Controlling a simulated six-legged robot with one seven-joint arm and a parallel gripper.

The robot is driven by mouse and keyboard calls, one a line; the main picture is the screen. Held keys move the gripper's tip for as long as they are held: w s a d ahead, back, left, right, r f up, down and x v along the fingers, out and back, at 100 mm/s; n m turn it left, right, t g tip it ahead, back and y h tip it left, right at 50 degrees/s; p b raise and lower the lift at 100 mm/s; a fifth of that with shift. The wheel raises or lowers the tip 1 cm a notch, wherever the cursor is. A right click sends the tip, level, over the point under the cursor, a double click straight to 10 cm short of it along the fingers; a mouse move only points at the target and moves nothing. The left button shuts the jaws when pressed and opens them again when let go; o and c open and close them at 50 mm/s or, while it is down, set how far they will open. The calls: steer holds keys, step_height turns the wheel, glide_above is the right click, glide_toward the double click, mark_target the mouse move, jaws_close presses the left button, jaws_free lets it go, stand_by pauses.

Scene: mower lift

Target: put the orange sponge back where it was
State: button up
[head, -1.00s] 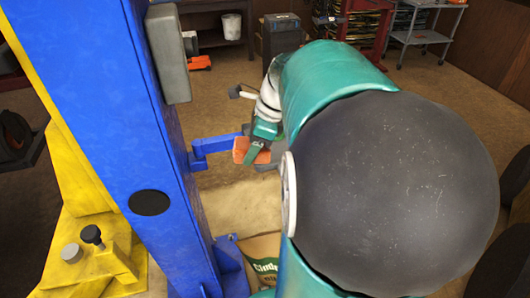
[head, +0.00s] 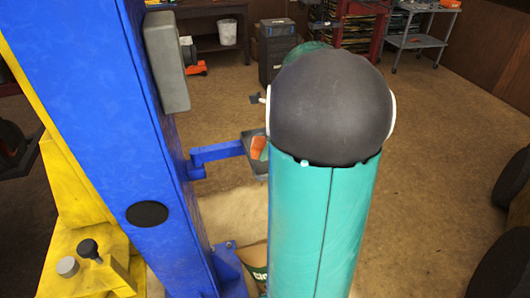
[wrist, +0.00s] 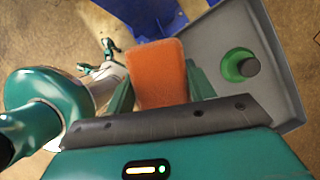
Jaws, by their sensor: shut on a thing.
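The orange sponge (wrist: 157,72) is between the two green fingers of my gripper (wrist: 160,88) in the wrist view, and the jaws are shut on it. In the head view the sponge (head: 258,147) shows as a small orange patch at the grey tray, partly behind my arm. The grey tray (wrist: 268,103) lies to the right of the sponge in the wrist view, and the sponge is at its left side. I cannot tell whether the sponge touches the tray. In the head view my arm hides the gripper and most of the tray (head: 257,167).
A green round thing with a dark knob (wrist: 240,66) is in the tray. A blue bracket (head: 217,152) joins the tray to the blue post (head: 120,110). A sack (head: 254,257) lies on the floor below. The floor to the right is open up to dark tyres.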

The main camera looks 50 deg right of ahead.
steer(key=d+f, duration=0.1)
steer(key=w+d+f, duration=0.1)
steer(key=f, duration=0.1)
steer(key=shift+w+d+f, duration=0.1)
steer(key=shift+d+f, duration=0.1)
steer(key=shift+d, duration=0.1)
steer(key=shift+f, duration=1.6)
steer(key=shift+f, duration=0.15)
steer(key=o, duration=1)
steer(key=shift+o, duration=0.2)
steer(key=shift+d, duration=0.1)
